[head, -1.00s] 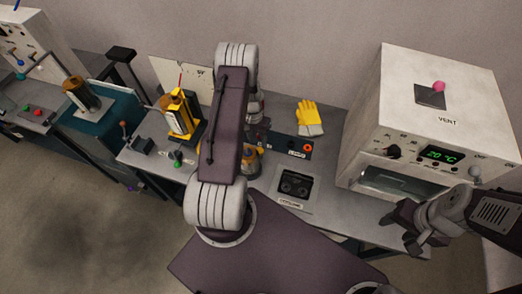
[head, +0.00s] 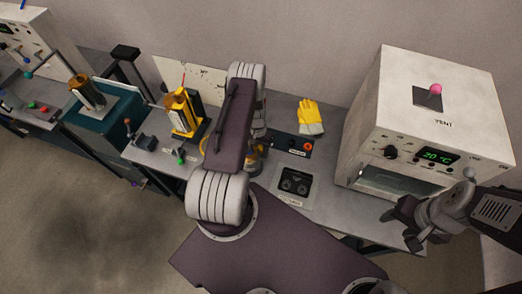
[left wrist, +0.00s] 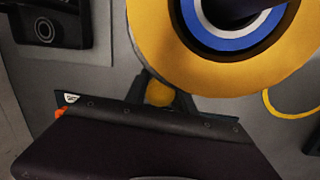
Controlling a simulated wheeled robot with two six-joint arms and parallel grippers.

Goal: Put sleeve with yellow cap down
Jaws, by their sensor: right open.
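The yellow cap (left wrist: 155,40) of the sleeve fills the top of the left wrist view, very near the camera, with a blue and white ring and a dark centre. In the head view a little yellow of it (head: 255,161) shows beside my arm. My left gripper (left wrist: 160,95) reaches under the cap, and amber shows between its fingers. It appears shut on the sleeve; my arm hides most of it in the head view. Whether the sleeve's foot touches the bench cannot be seen. My right gripper (head: 411,226) is open and empty before the oven.
A black two-dial device (head: 295,183), a control panel (head: 290,144) and yellow gloves (head: 310,116) lie right of my left arm. The white oven (head: 430,115) stands further right. A yellow stand (head: 184,115) and a teal block (head: 103,112) bear amber cylinders at left.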

